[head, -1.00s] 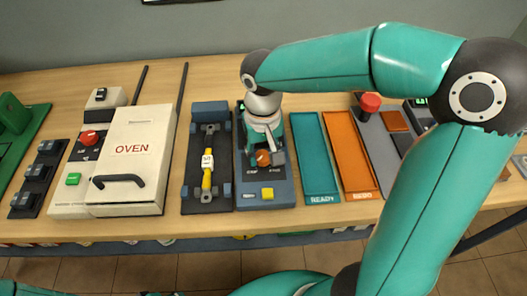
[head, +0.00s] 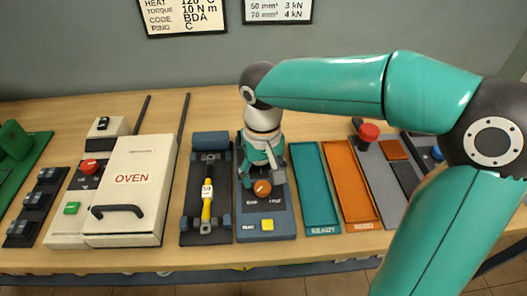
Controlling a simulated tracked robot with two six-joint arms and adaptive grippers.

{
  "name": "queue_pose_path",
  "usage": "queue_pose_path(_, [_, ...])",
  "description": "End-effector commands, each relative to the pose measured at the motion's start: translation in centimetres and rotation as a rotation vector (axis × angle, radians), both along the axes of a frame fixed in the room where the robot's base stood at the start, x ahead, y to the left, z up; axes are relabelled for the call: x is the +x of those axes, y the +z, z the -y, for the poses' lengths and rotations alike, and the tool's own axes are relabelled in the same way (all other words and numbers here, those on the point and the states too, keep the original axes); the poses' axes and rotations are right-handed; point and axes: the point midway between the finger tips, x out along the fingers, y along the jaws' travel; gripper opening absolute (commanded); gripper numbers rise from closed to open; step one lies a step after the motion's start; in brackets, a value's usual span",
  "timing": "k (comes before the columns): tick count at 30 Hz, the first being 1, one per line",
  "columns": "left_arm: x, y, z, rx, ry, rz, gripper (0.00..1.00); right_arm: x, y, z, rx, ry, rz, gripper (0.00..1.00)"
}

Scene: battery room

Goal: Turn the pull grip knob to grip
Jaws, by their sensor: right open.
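The pull grip knob (head: 262,188) is a small orange-brown dial on a dark grey unit with a yellow button (head: 267,224) below it. Printed labels sit under the knob, too small to read surely. My right gripper (head: 262,172) points down from above, just behind the knob, with its jaws open. Whether a finger touches the knob cannot be told. The gripper and its wrist hide the back of the unit. My left gripper does not show.
Left of the unit is a dark fixture (head: 193,224) holding a yellow piece, then a white oven (head: 130,218). Wall signs hang behind.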

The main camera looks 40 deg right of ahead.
Motion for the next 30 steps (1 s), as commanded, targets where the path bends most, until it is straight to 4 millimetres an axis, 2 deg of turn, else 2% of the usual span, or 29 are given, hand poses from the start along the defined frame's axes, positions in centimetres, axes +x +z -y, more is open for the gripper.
queue_pose_path(1, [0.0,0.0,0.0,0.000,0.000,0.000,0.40,0.1,1.2,0.0,0.000,0.000,0.005,0.63])
queue_pose_path(6, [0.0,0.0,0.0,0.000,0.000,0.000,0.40,0.1,4.6,0.0,0.001,0.000,0.006,0.63])
queue_pose_path(12, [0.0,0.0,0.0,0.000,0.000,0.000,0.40,0.0,7.3,0.0,0.000,0.000,0.002,0.63])
queue_pose_path(18, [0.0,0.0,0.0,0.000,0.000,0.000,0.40,0.0,8.0,0.0,0.000,0.000,-0.001,0.63])
queue_pose_path(30, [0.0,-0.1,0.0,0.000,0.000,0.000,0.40,0.0,8.0,0.0,0.000,0.000,-0.001,0.63])
